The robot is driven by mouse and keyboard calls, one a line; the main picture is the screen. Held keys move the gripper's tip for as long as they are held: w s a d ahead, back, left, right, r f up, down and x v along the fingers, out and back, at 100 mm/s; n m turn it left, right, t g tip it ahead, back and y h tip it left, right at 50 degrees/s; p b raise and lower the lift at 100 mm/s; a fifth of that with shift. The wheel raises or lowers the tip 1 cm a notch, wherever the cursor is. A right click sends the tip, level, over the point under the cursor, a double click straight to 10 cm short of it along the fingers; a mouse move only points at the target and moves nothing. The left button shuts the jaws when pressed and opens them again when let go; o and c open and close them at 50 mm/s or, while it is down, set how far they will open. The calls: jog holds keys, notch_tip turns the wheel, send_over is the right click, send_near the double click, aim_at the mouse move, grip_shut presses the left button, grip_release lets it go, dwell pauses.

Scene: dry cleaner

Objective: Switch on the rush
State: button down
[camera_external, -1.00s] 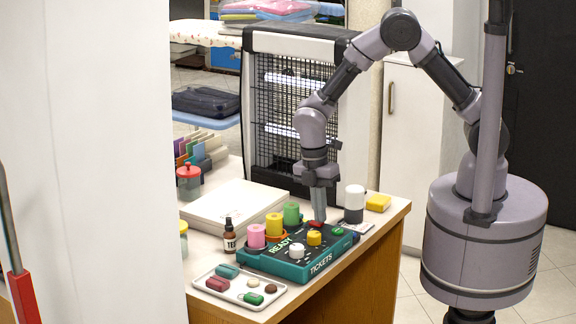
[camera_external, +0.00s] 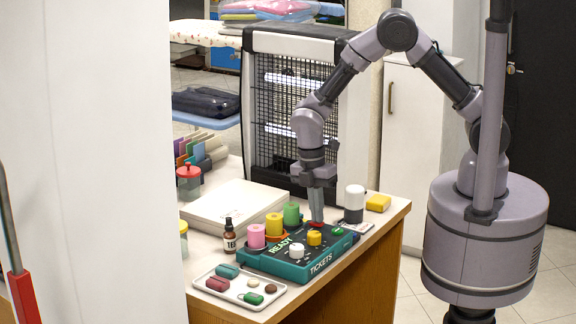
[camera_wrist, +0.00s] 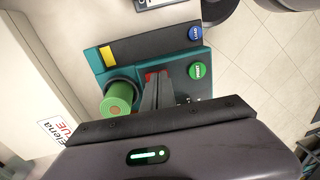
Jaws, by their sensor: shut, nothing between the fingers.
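A teal and black control box (camera_external: 290,270) marked READY and TICKETS sits on the counter. It carries a white knob (camera_external: 296,251), a yellow knob (camera_external: 314,237) and a small red part (camera_external: 317,223) near its back edge. My gripper (camera_external: 316,217) points down with its fingers shut and empty, right at the red part. In the wrist view the fingers (camera_wrist: 158,92) cover much of the red part (camera_wrist: 151,74), so contact cannot be told. A green button (camera_wrist: 196,71) and a blue button (camera_wrist: 195,33) show beside it. No label reading "rush" is legible.
Pink (camera_external: 257,236), yellow (camera_external: 274,225) and green (camera_external: 291,213) cylinders stand along the box's back edge. A tray (camera_external: 230,295) lies in front, a heater (camera_external: 290,100) behind.

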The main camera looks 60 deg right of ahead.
aim_at(310, 223)
jog(key=shift+w, duration=0.3)
jog(key=shift+s, duration=0.1)
notch_tip(310, 223, up, 14)
jog(key=w+p, duration=0.1)
jog(key=p, duration=0.6)
jog(key=shift+w, duration=0.35)
jog(key=shift+f, duration=0.1)
